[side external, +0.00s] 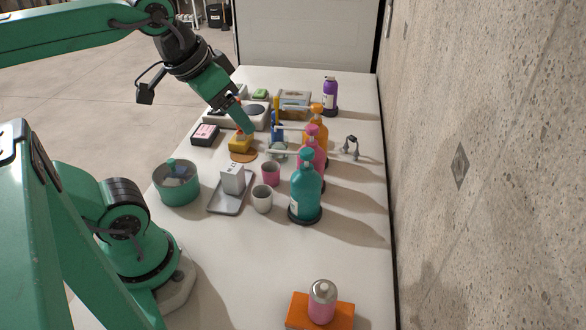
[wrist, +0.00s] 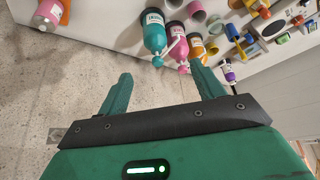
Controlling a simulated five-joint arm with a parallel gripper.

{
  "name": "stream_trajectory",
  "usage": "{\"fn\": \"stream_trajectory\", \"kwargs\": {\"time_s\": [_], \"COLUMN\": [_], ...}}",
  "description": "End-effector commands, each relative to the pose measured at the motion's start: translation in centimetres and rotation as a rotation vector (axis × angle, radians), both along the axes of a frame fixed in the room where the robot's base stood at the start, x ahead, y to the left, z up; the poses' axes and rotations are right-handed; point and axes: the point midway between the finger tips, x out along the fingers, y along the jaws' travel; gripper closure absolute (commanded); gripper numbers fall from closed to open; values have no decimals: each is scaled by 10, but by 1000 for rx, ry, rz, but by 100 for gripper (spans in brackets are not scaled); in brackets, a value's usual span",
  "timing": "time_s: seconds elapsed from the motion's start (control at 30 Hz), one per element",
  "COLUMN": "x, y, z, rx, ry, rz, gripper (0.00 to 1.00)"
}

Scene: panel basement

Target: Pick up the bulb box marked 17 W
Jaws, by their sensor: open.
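My gripper (side external: 247,128) is above the table near the yellow thing, beyond and above the white box. In the wrist view my gripper (wrist: 160,75) is open, with nothing between its fingers. I cannot pick out the white box in the wrist view.
Teal (side external: 306,190), pink (side external: 312,150) and orange (side external: 317,128) pump bottles stand in a row to the right. The front table is mostly clear.

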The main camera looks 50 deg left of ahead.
Motion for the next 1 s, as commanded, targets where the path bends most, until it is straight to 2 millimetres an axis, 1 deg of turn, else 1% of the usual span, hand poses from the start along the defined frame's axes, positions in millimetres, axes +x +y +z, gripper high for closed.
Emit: {"fn": "stream_trajectory", "kwargs": {"time_s": [0.27,0.37,0.6,0.8,1.0], "x": [16,23,40,47,50], "y": [27,40,84,111,130], "z": [6,7,7,6,4], "rx": [-17,-30,-73,-104,-127], "ry": [107,156,296,371,421], "rz": [136,200,382,482,547], "gripper": [33,33,33,33,33]}}
